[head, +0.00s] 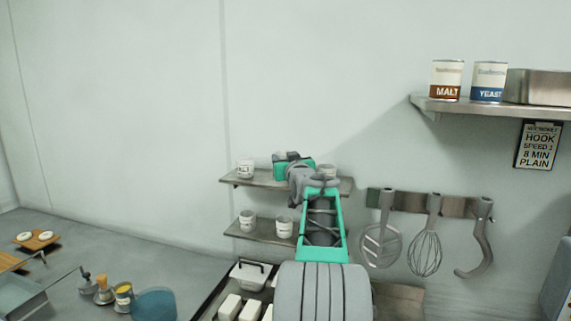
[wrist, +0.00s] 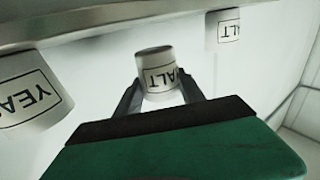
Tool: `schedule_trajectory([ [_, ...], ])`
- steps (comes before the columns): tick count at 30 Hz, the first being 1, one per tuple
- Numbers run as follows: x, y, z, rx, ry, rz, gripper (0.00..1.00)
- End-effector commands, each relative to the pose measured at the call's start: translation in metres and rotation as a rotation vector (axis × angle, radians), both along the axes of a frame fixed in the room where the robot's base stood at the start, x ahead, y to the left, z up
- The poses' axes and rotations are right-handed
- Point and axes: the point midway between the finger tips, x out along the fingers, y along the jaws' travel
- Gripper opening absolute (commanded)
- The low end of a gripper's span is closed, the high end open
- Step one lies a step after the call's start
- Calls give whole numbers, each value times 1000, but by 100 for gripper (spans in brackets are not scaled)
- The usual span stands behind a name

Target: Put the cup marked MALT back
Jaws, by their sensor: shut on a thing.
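My gripper (wrist: 158,84) is shut on a white cup (wrist: 154,62) in the wrist view. Its label shows "ALT"; the first letter is not clear. The wrist view looks upside down, with a shelf (wrist: 90,22) along its top. The held cup's base end is close to that shelf; I cannot tell whether they touch. In the head view my gripper (head: 293,166) is at the upper small shelf (head: 262,181), between two white cups, and hides the held cup.
On that shelf, a cup marked "YEA" (wrist: 30,92) and a cup showing "LT" (wrist: 224,28) flank the held cup. The lower shelf (head: 262,236) carries two cups (head: 247,221). MALT (head: 446,80) and YEAST (head: 488,82) tins stand high right. Hanging tools (head: 425,248) are right of my arm.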

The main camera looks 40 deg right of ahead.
Motion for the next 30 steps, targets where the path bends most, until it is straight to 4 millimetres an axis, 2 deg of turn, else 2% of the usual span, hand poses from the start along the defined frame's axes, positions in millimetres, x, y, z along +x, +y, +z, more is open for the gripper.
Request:
schedule_trajectory([
  [1,0,0,-11,5,4,1,7],
  [4,-1,0,-24,2,2,0,7],
  [15,-1,1,-32,1,1,0,7],
  [16,-1,0,-31,1,2,0,48],
  [23,-1,1,-30,2,1,0,66],
  [30,-1,1,-30,2,1,0,68],
])
